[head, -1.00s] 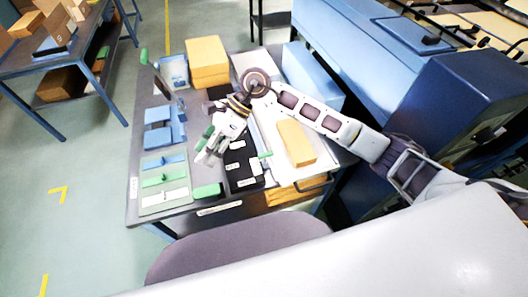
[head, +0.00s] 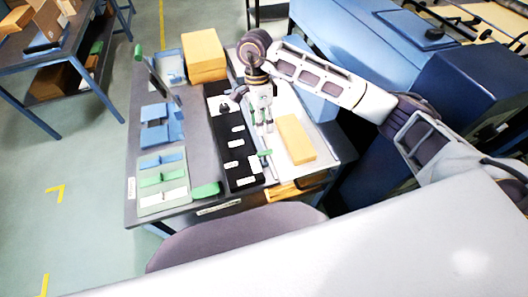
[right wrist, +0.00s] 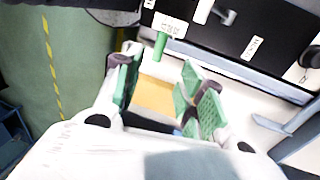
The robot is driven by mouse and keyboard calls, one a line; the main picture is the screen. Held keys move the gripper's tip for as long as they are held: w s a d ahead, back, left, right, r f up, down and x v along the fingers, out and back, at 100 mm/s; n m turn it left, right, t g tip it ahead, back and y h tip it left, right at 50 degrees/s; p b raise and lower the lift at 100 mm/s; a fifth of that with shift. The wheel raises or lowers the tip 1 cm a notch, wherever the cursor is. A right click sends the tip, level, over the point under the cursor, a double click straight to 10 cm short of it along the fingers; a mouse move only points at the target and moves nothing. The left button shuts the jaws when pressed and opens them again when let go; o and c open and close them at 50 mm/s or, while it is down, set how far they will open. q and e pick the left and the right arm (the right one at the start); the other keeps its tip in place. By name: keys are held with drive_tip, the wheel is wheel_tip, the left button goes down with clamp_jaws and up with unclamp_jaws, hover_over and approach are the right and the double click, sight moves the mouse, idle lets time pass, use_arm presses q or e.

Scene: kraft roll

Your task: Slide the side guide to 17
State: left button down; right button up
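A black panel (head: 232,145) with several white labels lies on the table, its writing too small to read. A small green handle (head: 264,153) sticks out at its right edge, beside the white tray (head: 305,172); I cannot tell for sure that it is the side guide. A green peg (right wrist: 160,45) under a white label shows in the right wrist view. My right gripper (head: 264,127) points down over the tray's left side, just behind the green handle. In the right wrist view its green-padded fingers (right wrist: 160,97) are apart with nothing between them. My left gripper is out of view.
A kraft-coloured block (head: 296,139) lies in the tray, right of my right gripper. Larger kraft boxes (head: 204,57) stand at the back. Blue, green and white pieces (head: 163,172) lie on the table's left. A grey chair (head: 235,240) stands in front.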

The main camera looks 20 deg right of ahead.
sight(264, 152)
drive_tip(key=shift+f, duration=0.15)
drive_tip(key=shift+s+f+p, duration=0.35)
drive_tip(key=shift+s+f, duration=0.1)
drive_tip(key=shift+f, duration=1.75)
drive_tip(key=shift+s+f+p, duration=0.4)
drive_tip(key=shift+s+f, duration=0.05)
drive_tip(key=shift+f, duration=1.75)
drive_tip(key=shift+s+f+p, duration=0.35)
drive_tip(key=shift+s+f, duration=0.1)
drive_tip(key=shift+f, duration=1.75)
clamp_jaws()
